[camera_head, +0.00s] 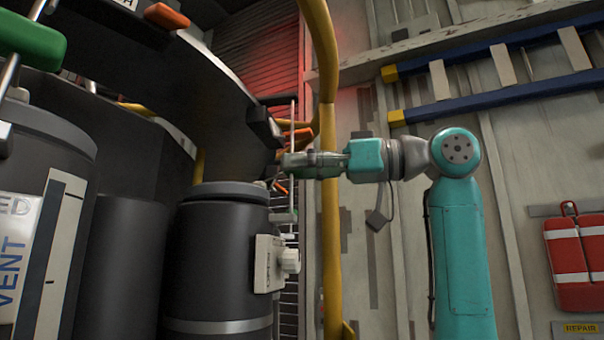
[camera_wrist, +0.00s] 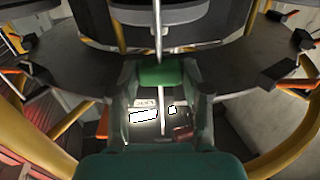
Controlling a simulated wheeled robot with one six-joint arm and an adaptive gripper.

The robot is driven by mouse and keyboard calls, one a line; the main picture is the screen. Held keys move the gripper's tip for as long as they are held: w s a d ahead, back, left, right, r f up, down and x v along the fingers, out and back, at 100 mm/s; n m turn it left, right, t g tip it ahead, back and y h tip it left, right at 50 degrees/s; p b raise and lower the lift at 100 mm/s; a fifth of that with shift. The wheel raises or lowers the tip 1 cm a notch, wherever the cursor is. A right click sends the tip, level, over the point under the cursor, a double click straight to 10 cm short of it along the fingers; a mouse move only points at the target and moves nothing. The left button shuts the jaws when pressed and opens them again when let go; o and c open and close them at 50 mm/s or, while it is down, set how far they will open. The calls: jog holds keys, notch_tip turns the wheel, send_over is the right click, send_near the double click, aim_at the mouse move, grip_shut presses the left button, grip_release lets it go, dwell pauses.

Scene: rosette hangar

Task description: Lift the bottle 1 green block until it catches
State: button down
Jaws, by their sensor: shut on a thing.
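In the wrist view a green block (camera_wrist: 160,75) sits between the fingers of my gripper (camera_wrist: 160,80), which is shut on it. A thin pale rod (camera_wrist: 158,42) runs up and down in line with the block. In the head view my gripper (camera_head: 288,165) reaches left from the teal arm, at the rod (camera_head: 292,118), above and beside the rim of a dark cylinder (camera_head: 222,255). The held block is mostly hidden by the fingers there. I cannot tell whether it has caught on anything.
A curved dark plate (camera_head: 215,90) with orange-tipped catches (camera_head: 297,138) is overhead. Another green block (camera_head: 32,40) is at the upper left. A white valve box (camera_head: 270,263) sits on the dark cylinder. A red pack (camera_head: 572,262) hangs at right.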

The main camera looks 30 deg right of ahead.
notch_tip(320, 180, up, 7)
jog(key=shift+r, duration=0.2)
dwell(1.3)
jog(key=c, duration=0.6)
grip_release()
jog(key=shift+o, duration=0.2)
jog(key=v, duration=0.9)
dwell(0.5)
